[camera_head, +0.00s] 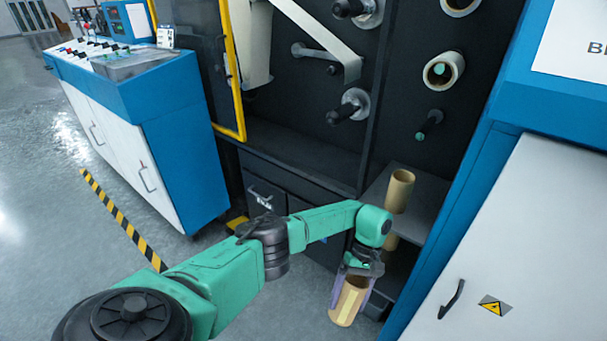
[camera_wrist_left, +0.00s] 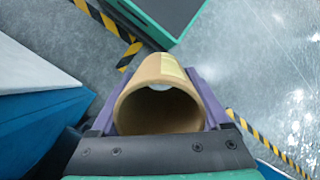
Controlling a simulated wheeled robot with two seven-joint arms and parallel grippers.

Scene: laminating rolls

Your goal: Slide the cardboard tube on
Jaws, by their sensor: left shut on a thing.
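A tan cardboard tube (camera_head: 347,305) is held by my left gripper (camera_head: 356,285), low in front of the machine. The gripper is shut on the tube, with one finger on each side. In the left wrist view the tube (camera_wrist_left: 160,95) shows its open hollow end between the two purple fingers (camera_wrist_left: 160,110). A bare dark spindle with a green tip (camera_head: 429,125) sticks out of the machine's dark panel, above and right of the gripper. Another green-tipped spindle above it carries a tube (camera_head: 443,71). My right gripper is not in view.
Another cardboard tube (camera_head: 399,190) stands upright on a grey shelf (camera_head: 430,200) behind my left wrist. A blue and white cabinet (camera_head: 520,230) stands close on the right. A blue console (camera_head: 150,130) is at the left. Open floor with hazard tape (camera_head: 120,215) lies between.

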